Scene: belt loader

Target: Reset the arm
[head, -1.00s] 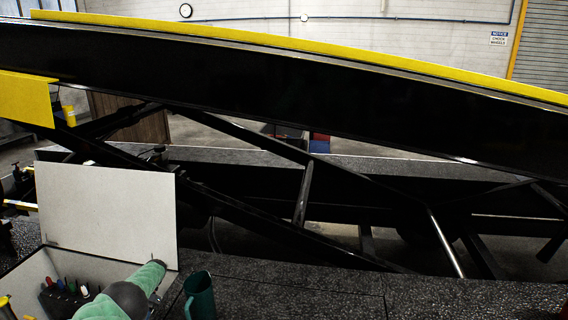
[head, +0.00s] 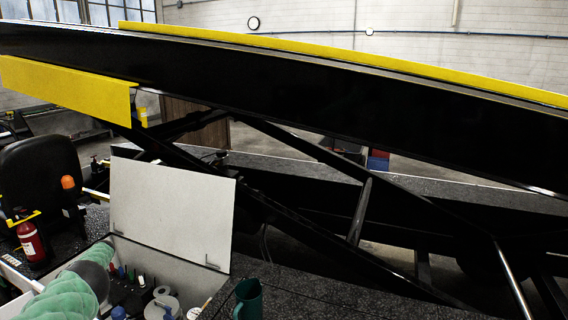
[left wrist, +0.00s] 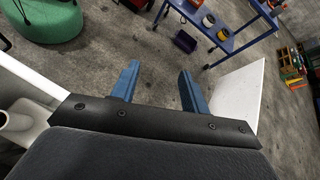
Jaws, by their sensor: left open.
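My left arm (head: 62,293), in a green sleeve, comes in at the lower left of the head view, beside the open grey box; its gripper is outside that view. In the left wrist view my left gripper (left wrist: 158,88) is open, with two blue fingers apart and nothing between them. Concrete floor shows beyond the fingers. My right gripper shows in neither view.
The open box's white lid (head: 172,212) stands up; bottles and rolls lie inside. A green mug (head: 248,300) stands to its right. The black belt loader boom (head: 300,95) crosses above. A fire extinguisher (head: 31,240) is at left. A blue cart (left wrist: 215,30) shows in the wrist view.

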